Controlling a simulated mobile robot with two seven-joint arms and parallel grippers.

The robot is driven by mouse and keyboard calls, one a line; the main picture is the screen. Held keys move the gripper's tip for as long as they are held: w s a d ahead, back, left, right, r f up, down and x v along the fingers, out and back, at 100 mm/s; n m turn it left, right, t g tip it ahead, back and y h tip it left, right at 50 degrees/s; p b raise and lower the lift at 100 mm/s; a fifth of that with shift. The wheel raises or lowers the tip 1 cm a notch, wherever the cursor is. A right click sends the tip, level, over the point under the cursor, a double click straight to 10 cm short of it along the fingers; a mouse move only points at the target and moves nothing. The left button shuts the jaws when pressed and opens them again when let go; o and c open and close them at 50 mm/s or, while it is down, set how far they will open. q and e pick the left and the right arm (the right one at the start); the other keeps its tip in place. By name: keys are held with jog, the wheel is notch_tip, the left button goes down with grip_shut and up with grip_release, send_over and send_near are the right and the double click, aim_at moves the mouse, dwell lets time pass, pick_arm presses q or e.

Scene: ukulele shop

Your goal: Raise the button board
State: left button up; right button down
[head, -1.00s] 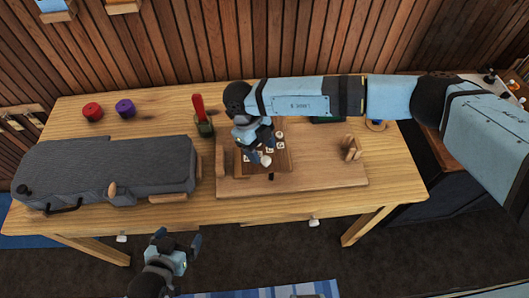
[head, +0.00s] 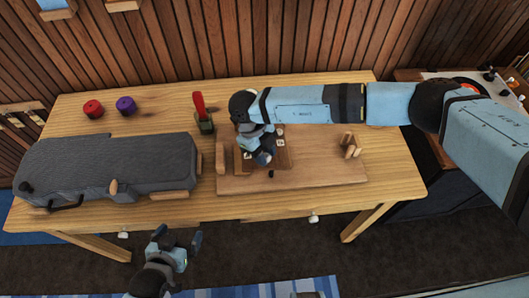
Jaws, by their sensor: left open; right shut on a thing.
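The button board (head: 286,150) is a small brown panel with white buttons, set over a wooden base (head: 320,178) on the table. My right gripper (head: 263,160) reaches down over it from the right and is shut on it near its front middle. The fingers hide the gripped part and several buttons. I cannot tell whether the board is clear of the base. My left gripper (head: 179,236) is open and empty in front of the table's front edge.
A dark grey case (head: 105,168) fills the table's left side. A green block with a red handle (head: 199,108), a purple roll (head: 126,106) and a red roll (head: 93,109) stand behind. Wooden posts (head: 350,146) rise at the base's right.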

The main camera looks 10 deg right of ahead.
jog(key=w+r+g+b, duration=0.1)
jog(key=w+r+g, duration=0.2)
jog(key=r, duration=0.2)
jog(key=w+r+n+g, duration=0.1)
jog(key=w+r+g, duration=0.2)
jog(key=r, duration=0.3)
jog(key=shift+w+g+b, duration=0.35)
jog(key=shift+g+b, duration=0.05)
jog(key=c, duration=0.8)
grip_release()
jog(key=shift+r, duration=0.1)
